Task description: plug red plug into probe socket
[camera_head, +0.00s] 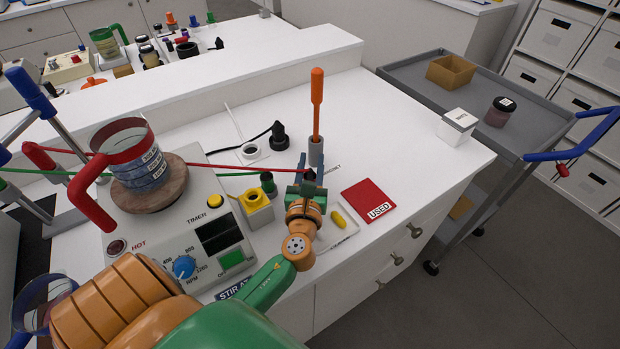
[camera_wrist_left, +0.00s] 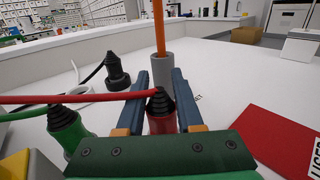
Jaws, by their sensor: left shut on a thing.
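My left gripper (camera_head: 307,190) is shut on the red plug, above the white bench. In the left wrist view, the plug (camera_wrist_left: 162,120) is upright between the two blue fingers, with its black ribbed top and red cable showing. Its lower end is hidden by the gripper. A yellow block with a dark opening (camera_head: 255,206) stands left of the gripper. I cannot read a label that tells which is the probe socket. My right gripper is not in view.
A green plug (camera_head: 268,183) and a black plug (camera_head: 279,137) stand close by. An orange rod (camera_head: 317,100) rises from a grey holder (camera_head: 315,150) just behind the gripper. The stirrer (camera_head: 190,235) with a mug (camera_head: 140,155) is left. A red "USED" mat (camera_head: 368,201) lies right.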

